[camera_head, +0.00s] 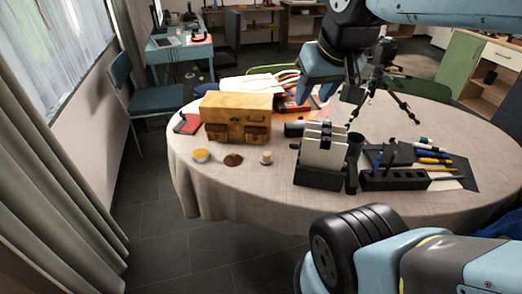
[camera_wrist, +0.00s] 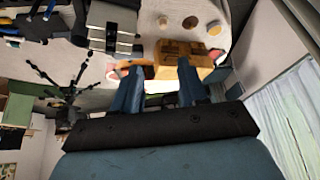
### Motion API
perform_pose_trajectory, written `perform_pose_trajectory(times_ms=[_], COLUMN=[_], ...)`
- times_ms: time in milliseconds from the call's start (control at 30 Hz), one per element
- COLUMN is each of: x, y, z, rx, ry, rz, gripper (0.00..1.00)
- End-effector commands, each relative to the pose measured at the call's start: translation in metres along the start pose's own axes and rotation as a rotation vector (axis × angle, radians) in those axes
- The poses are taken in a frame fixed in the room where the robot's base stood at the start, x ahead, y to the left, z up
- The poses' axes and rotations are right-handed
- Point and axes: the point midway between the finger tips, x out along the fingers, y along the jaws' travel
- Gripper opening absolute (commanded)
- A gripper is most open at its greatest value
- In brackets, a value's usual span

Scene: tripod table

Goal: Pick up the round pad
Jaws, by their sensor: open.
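A flat brown disc, which looks like the round pad (camera_head: 233,160), lies on the table near its front left edge. It sits between a yellow-and-white round item (camera_head: 201,155) and a small pale cylinder (camera_head: 267,157). The wrist view shows the pad (camera_wrist: 190,22) near the top, beyond the wooden box. My gripper (camera_head: 322,88) is above the back middle of the table, behind and to the right of the pad and well apart from it. In the wrist view its two blue fingers (camera_wrist: 158,68) are spread with nothing held between them.
A wooden drawer box (camera_head: 237,108) stands just behind the pad. A grey toaster-like block (camera_head: 323,150), a pen holder with pens (camera_head: 395,181) and a small black tripod (camera_head: 384,85) occupy the right side of the round table (camera_head: 240,202). The cloth before the pad is clear.

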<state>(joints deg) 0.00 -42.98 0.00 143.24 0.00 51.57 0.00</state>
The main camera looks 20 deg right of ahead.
Motion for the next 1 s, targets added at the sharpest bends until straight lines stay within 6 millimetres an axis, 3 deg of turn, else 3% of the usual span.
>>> perform_pose_trajectory(times_ms=[167,367,467,700,1000], x=[0.003,0.033,0.057,0.121,0.209], y=[0.001,0.005,0.01,0.019,0.023], z=[-0.003,-0.025,-0.04,-0.07,-0.09], rx=[0.001,0.0,-0.002,-0.023,-0.058], ry=[-0.003,-0.02,-0.028,-0.045,-0.068], rz=[0.006,0.051,0.082,0.128,0.125], gripper=[0.57,0.76,0.85,0.85,0.85])
